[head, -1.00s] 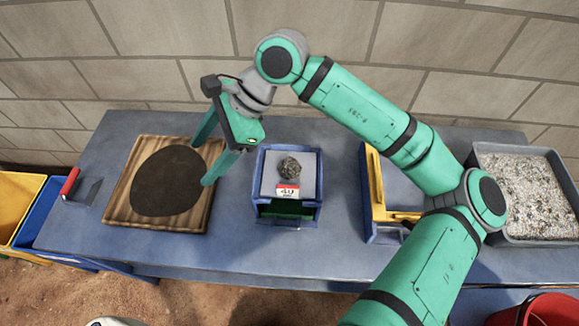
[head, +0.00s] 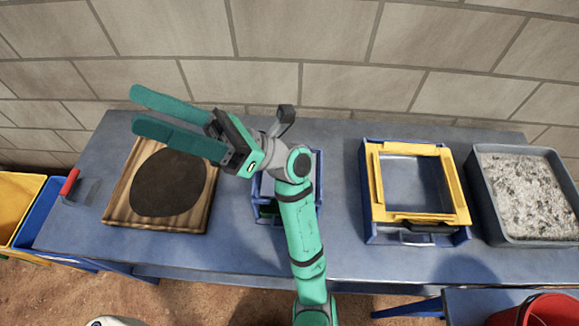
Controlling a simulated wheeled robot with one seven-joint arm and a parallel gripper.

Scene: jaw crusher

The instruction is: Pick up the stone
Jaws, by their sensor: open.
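The stone is hidden in the head view now, behind my arm and wrist. The small blue box (head: 318,165) it lay on shows only at its edges around my wrist. My gripper (head: 137,108) is open and empty. Its two teal fingers point to the left, above the wooden board and the back of the table, and lie well to the left of the box.
A wooden board (head: 205,212) with a dark round patch (head: 168,185) lies on the blue table (head: 270,262). A yellow-framed blue box (head: 456,190) and a grey tray of gravel (head: 525,190) stand right. A red-handled scraper (head: 69,182) lies at the left edge.

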